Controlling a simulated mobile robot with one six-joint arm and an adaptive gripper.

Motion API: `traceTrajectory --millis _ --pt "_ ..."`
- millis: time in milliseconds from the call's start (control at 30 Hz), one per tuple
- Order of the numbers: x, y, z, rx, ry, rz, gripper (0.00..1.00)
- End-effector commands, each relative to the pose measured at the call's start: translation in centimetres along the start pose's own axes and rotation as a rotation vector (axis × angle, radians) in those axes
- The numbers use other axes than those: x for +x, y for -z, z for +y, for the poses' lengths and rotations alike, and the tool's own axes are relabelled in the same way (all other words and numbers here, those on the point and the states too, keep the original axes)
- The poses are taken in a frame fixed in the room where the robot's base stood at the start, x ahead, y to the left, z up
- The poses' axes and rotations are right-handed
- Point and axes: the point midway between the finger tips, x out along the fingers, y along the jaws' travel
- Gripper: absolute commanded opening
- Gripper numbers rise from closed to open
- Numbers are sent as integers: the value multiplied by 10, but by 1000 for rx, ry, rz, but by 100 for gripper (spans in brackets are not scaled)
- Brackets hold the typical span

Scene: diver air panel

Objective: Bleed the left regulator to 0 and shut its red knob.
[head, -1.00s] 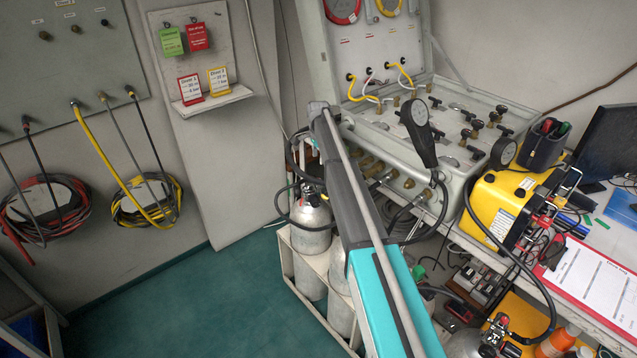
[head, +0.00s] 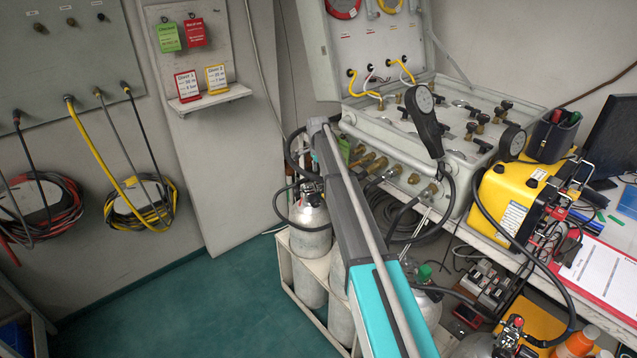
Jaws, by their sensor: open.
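A grey air panel case (head: 468,140) lies open on the bench, with several small valves and brass fittings. A grey cylinder (head: 311,232) with a dark valve or regulator (head: 309,190) stands in a white rack left of my arm. A small red knob (head: 517,321) shows on fittings at the bottom right. I cannot tell which regulator is the left one. My arm crosses the middle and hides part of the case and cylinders. My gripper is not visible.
A yellow case (head: 502,198) and a red clipboard (head: 598,283) are on the bench at the right. Loose black hoses hang below the bench front. Coiled hoses (head: 140,205) hang on the left wall. The green floor (head: 190,300) at lower left is clear.

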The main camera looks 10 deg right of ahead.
Motion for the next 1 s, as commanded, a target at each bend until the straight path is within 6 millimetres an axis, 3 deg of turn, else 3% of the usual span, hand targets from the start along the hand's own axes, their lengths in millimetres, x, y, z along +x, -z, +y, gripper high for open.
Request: traceTrajectory --millis 300,833,867,1000 --pt "24 0 0 0 0 0 64" --pt "28 0 0 0 0 0 64" --pt "28 0 0 0 0 0 62" --pt "28 0 0 0 0 0 36"
